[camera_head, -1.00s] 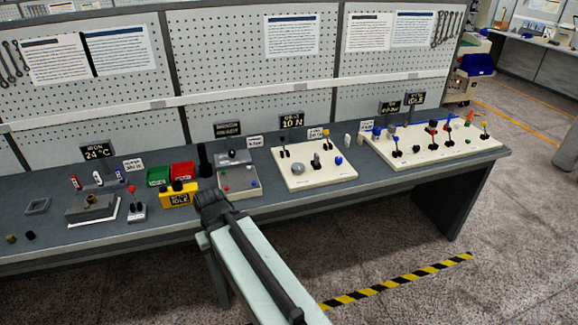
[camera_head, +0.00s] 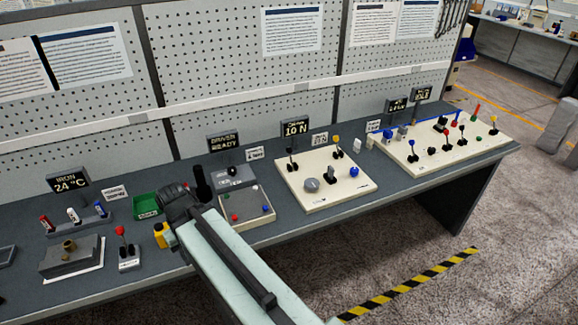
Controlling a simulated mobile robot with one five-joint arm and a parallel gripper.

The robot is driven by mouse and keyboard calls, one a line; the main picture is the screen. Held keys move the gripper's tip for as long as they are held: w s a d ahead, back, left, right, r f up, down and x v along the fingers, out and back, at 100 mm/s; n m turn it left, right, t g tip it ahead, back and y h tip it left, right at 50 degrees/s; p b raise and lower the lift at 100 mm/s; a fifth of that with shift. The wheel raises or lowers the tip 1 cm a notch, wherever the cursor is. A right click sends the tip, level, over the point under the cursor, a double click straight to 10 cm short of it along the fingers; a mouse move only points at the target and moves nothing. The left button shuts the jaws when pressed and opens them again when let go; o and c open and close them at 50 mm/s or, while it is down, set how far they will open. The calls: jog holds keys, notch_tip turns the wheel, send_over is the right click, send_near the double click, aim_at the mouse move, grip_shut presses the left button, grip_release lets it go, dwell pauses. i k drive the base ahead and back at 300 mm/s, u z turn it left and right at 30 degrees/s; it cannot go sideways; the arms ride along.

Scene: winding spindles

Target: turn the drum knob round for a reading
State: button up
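A cream panel (camera_head: 348,192) stands on the bench right of my gripper. It carries a round grey knob (camera_head: 312,185), a dark knob (camera_head: 329,174), a blue knob (camera_head: 355,174) and small levers. I cannot tell which knob is the drum knob. A black display (camera_head: 296,128) behind the panel reads 10 N. My gripper (camera_head: 178,203) is over the bench, left of this panel and apart from it. It is dark and seen from behind, so its fingers and opening are not clear.
A grey tray with coloured buttons (camera_head: 246,211) lies just right of my gripper. A longer cream panel (camera_head: 478,145) with several levers is further right. A red-topped lever (camera_head: 120,231) and a grey block (camera_head: 71,254) are left. A pegboard (camera_head: 220,70) rises behind.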

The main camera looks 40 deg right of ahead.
aim_at(311, 184)
jog(key=z, duration=0.3)
jog(key=i, duration=0.85)
jog(key=u, duration=0.3)
